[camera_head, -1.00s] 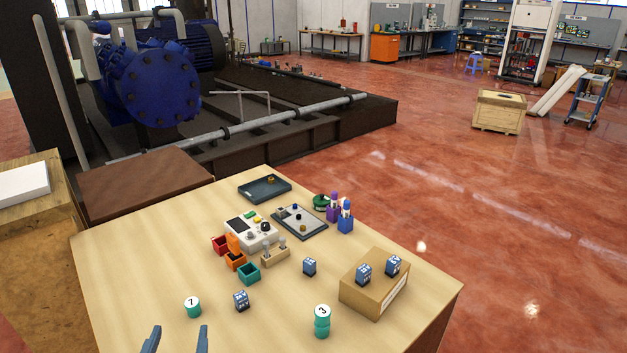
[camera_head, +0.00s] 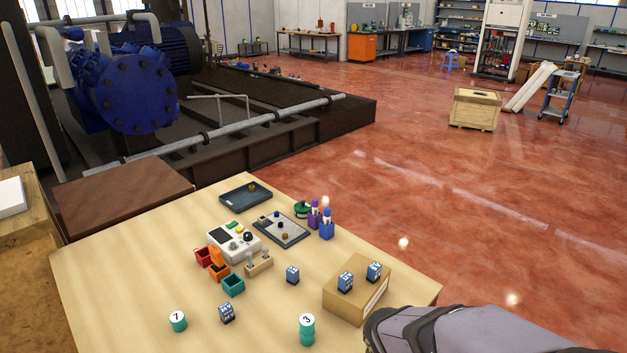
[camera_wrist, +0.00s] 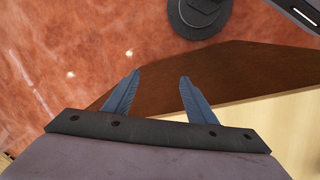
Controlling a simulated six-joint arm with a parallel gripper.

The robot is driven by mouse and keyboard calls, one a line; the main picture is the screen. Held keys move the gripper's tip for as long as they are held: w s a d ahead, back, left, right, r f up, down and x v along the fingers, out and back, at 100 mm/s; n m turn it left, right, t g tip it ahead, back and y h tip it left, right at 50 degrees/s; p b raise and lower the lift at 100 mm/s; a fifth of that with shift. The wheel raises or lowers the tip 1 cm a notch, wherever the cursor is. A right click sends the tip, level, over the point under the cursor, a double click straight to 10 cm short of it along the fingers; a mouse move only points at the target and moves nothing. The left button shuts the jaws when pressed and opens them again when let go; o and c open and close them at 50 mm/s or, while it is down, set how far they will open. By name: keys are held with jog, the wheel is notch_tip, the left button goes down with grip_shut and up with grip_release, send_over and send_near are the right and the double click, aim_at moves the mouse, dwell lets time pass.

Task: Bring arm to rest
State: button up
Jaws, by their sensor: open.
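My gripper (camera_wrist: 158,82) shows in the wrist view with its two blue-grey fingers apart and nothing between them. Behind the fingers are the dark brown edge and pale top of a table and the red floor. In the head view a grey link of my arm crosses the lower right corner, and the fingers are out of the picture. The wooden table (camera_head: 130,270) holds the small parts. Two blue-and-white cubes sit on a cardboard box (camera_head: 343,302), and two more stand on the table, one of them a blue cube (camera_head: 292,274).
A green cylinder marked 3 (camera_head: 307,330) and one marked 7 (camera_head: 178,321) stand near the front. A control box (camera_head: 234,242), grey trays (camera_head: 245,193), small coloured bins (camera_head: 233,286) and purple and blue holders (camera_head: 327,229) stand further back. The table's front left is bare.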

jog(key=shift+s+d+f+m+y+b, duration=0.1)
jog(key=shift+s+f+m+y+b, duration=0.3)
jog(key=shift+f+m+b, duration=0.3)
jog(key=shift+s+f+m+y+b, duration=0.3)
jog(key=shift+f+m+b, duration=0.3)
jog(key=shift+b, duration=0.25)
jog(key=shift+s+d+f+m+y+b, duration=0.1)
jog(key=shift+s+f+m+y+b, duration=0.2)
jog(key=shift+s+f+m+b, duration=0.35)
jog(key=shift+w+a+f, duration=0.1)
jog(key=shift+w, duration=0.1)
